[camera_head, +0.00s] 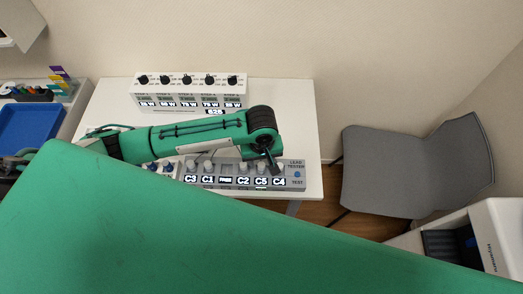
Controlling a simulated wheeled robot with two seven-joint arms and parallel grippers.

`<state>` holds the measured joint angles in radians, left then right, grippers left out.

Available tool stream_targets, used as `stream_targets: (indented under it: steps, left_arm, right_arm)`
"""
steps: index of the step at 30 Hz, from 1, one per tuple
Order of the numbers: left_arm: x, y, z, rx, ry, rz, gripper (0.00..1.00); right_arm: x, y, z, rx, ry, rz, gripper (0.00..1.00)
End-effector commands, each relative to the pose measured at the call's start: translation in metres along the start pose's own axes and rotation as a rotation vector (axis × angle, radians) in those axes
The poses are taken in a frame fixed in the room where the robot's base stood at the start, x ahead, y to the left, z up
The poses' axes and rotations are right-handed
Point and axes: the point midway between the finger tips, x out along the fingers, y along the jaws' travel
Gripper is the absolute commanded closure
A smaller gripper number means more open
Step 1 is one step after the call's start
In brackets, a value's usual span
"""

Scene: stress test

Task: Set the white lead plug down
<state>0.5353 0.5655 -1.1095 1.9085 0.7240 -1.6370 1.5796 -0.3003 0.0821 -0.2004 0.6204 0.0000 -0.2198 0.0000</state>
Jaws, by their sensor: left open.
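The grey lead tester (234,184) lies along the front of the white table, with labels C3, C1, C2, C5 and C4. Several small whitish plugs stand in a row above these labels, such as one above C3 (191,165) and one above C2 (243,167). I cannot tell which is the white lead plug. My left gripper (272,165) is open and points down over the tester's right part, by C5 and C4. Its dark fingers partly cover that spot, and I see nothing held. My right gripper is not in view.
A white box with several black knobs (188,92) stands at the table's back. The white table (295,110) is bare at the right. A blue tray (30,125) is at far left, a grey chair (415,170) at right. The lower view is blocked by green.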

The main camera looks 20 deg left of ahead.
Motion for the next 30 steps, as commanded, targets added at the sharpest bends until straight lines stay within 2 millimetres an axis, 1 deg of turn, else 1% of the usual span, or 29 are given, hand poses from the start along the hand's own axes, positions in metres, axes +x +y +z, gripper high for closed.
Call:
stream_targets:
  steps: [1,6,9,12,15,18,30]
  left_arm:
    - [-0.010,0.001,-0.001,0.001,0.003,0.005,0.57]
    - [-0.047,0.001,0.000,0.002,0.001,0.005,0.57]
    - [-0.064,0.001,0.000,0.002,0.002,0.005,0.57]
    - [-0.075,0.001,0.000,0.001,0.000,0.003,0.57]
    - [-0.082,0.001,0.000,0.001,0.000,0.002,0.57]
    - [-0.084,0.000,0.000,0.001,-0.001,0.001,0.57]
    - [-0.084,0.000,0.000,0.001,0.000,0.001,0.57]
  right_arm:
    - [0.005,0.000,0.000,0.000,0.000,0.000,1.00]
    - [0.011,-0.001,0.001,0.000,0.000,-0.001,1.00]
    - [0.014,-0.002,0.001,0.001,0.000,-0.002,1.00]
    - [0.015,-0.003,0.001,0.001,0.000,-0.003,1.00]
    - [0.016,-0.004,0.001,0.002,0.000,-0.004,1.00]
    - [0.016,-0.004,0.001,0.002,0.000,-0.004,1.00]
    - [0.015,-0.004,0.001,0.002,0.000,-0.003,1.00]
